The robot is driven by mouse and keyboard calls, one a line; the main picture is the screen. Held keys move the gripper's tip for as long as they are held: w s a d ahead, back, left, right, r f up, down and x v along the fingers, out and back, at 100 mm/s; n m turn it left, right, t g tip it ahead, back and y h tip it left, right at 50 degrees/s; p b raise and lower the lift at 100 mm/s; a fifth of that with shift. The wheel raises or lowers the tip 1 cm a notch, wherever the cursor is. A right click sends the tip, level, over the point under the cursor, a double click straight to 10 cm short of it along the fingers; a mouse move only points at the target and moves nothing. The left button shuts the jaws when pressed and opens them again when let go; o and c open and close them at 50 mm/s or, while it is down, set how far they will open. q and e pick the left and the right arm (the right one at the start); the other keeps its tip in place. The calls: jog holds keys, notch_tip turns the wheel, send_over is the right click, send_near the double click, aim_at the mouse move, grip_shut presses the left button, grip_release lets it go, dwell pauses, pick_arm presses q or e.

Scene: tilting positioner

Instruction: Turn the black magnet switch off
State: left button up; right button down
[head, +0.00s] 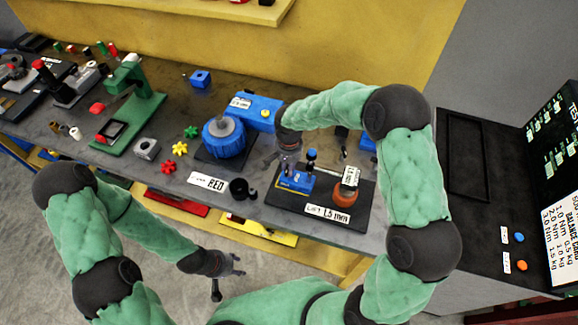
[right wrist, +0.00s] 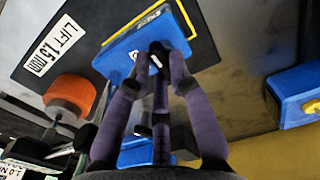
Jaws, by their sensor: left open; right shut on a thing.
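The black magnet switch (right wrist: 157,58) is a small dark knob with a white mark, on top of a blue block (right wrist: 120,55) in the right wrist view. The block (head: 298,181) also shows in the head view, on a black plate with a "LIFT 1.5 mm" label. My right gripper (right wrist: 156,72) is shut on the switch, its purple-grey fingers around it; they hide part of it. In the head view my right gripper (head: 287,168) comes down onto the block from above. My left gripper (head: 238,266) is open and empty, off the bench's front edge.
An orange round part (head: 344,198) stands right of the block on the same black plate (head: 325,220). A blue rotary unit (head: 222,138) stands to the left, with a black cup (head: 240,189) in front. A yellow wall (head: 330,50) closes the back.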

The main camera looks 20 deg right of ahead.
jog(key=n, duration=0.4)
jog(key=shift+w, duration=0.1)
jog(key=n, duration=0.5)
jog(key=shift+w+p, duration=0.1)
jog(key=shift+p, duration=0.25)
jog(key=n+p, duration=0.1)
jog(key=n, duration=0.3)
jog(key=shift+w+r+n, duration=0.1)
jog(key=shift+n, duration=0.2)
jog(key=shift+n+p, duration=0.45)
jog(key=shift+n, duration=1.65)
jog(key=c, duration=1.1)
grip_release()
